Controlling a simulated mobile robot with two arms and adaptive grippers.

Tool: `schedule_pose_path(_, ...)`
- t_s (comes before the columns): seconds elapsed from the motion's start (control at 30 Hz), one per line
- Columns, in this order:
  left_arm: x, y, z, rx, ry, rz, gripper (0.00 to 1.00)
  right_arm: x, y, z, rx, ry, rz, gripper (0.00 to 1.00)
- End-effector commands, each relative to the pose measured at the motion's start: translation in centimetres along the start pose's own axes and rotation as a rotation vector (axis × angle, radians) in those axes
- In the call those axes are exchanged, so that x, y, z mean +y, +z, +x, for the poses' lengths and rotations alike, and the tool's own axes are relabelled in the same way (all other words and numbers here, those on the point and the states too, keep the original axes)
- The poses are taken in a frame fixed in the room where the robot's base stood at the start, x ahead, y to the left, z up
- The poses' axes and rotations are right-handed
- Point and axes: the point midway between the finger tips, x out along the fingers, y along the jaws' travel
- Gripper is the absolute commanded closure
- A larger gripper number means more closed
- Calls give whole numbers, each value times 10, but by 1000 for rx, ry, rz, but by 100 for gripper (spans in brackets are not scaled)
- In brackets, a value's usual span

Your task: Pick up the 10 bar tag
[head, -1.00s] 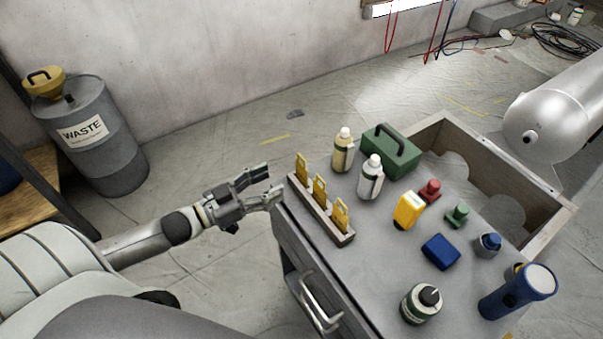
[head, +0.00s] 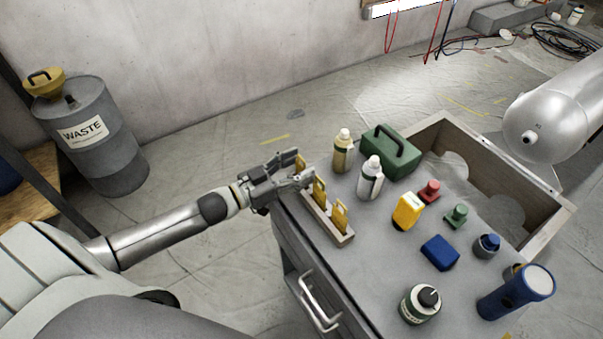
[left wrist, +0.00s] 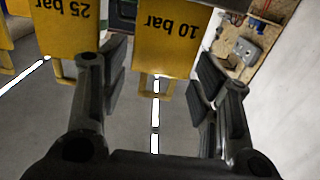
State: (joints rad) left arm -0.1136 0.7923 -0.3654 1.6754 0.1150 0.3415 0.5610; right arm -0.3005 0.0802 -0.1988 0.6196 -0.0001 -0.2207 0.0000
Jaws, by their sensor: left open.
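Several yellow tags stand upright in a slotted wooden rack (head: 328,227) on the left side of the cart top. In the left wrist view the 10 bar tag (left wrist: 172,42) hangs upside down in the picture, between and just beyond the two fingers. The 25 bar tag (left wrist: 68,28) is beside it on the left. In the head view the 10 bar tag (head: 301,163) is the farthest one, partly hidden by the fingers. My left gripper (head: 302,169) is open, its fingers on either side of that tag; it also shows in the left wrist view (left wrist: 160,78). My right gripper is out of view.
On the cart top (head: 375,270) are a tan bottle (head: 343,153), a white bottle (head: 369,180), a green case (head: 391,152), a yellow device (head: 408,210), a blue block (head: 440,252) and a blue flashlight (head: 515,293). A waste drum (head: 90,140) stands far left.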

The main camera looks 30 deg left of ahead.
Motion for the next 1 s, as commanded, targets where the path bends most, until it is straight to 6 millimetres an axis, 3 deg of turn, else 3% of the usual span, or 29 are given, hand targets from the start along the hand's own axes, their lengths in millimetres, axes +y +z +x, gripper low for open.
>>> schedule_pose_path(0.23, 0, 0, 1, 0, 0, 0, 44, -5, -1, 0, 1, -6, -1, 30)
schedule_pose_path(0.47, 0, 0, 0, 0, 0, 0, 71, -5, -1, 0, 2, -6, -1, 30)
schedule_pose_path(0.77, 0, -1, 0, 1, 0, 0, 71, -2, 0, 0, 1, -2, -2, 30)
schedule_pose_path(1.0, 0, -21, 0, 2, 1, 2, 71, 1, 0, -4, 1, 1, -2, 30)
